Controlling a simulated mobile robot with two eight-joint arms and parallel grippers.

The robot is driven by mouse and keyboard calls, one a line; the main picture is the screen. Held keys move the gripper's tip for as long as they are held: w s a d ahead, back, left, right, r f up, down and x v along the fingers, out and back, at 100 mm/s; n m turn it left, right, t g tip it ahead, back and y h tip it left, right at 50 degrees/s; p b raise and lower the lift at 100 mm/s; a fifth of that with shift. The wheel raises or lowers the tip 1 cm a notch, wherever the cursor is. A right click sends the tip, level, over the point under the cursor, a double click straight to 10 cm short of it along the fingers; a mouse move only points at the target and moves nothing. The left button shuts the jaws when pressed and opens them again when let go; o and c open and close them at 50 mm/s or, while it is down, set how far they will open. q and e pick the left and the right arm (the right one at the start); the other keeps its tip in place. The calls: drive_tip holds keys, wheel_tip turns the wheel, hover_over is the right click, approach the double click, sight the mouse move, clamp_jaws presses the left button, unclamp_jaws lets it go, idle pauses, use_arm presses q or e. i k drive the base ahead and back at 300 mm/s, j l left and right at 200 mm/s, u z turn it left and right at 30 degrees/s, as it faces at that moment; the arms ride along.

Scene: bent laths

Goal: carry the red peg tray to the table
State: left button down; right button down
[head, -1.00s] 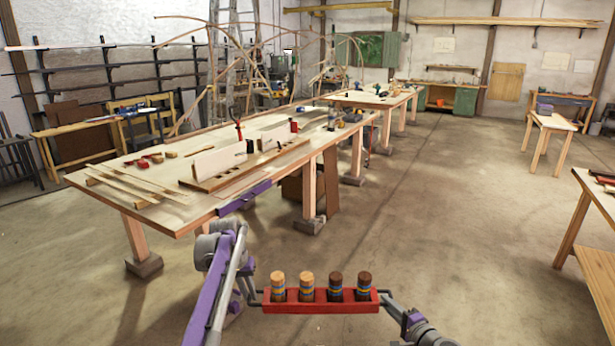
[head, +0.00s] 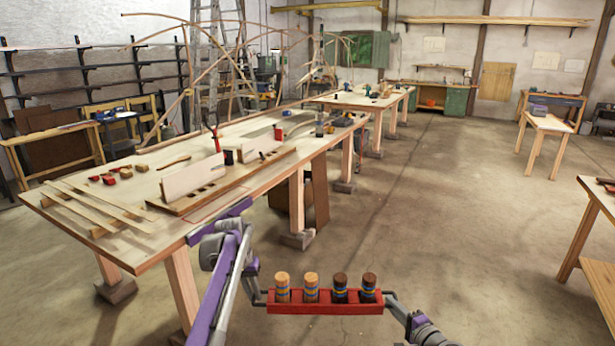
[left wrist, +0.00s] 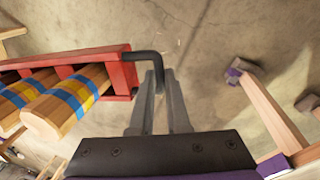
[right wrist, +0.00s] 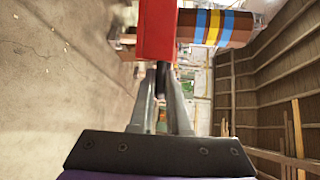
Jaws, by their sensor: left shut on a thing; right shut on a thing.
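The red peg tray (head: 325,308) hangs level above the floor between my two grippers in the head view. Several banded pegs stand upright in it, light wood ones (head: 311,288) at left and dark brown ones (head: 369,287) at right. My left gripper (head: 260,298) is shut on the tray's left handle, a black bar (left wrist: 147,56) in the left wrist view. My right gripper (head: 391,300) is shut at the tray's right end; in the right wrist view its fingers (right wrist: 168,85) mostly hide that handle. The long wooden worktable (head: 130,238) stands ahead and left, apart from the tray.
The worktable carries thin laths (head: 100,208), a slotted board with white panels (head: 192,176), red blocks (head: 110,178) and clamps. Its leg (head: 182,290) stands near my left arm. Another table (head: 590,215) is at the right edge. Open concrete floor (head: 450,220) lies between.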

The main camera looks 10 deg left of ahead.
sight(222, 202)
drive_tip(key=i, duration=3.4)
drive_tip(key=i+u, duration=0.15)
drive_tip(key=u, duration=1.95)
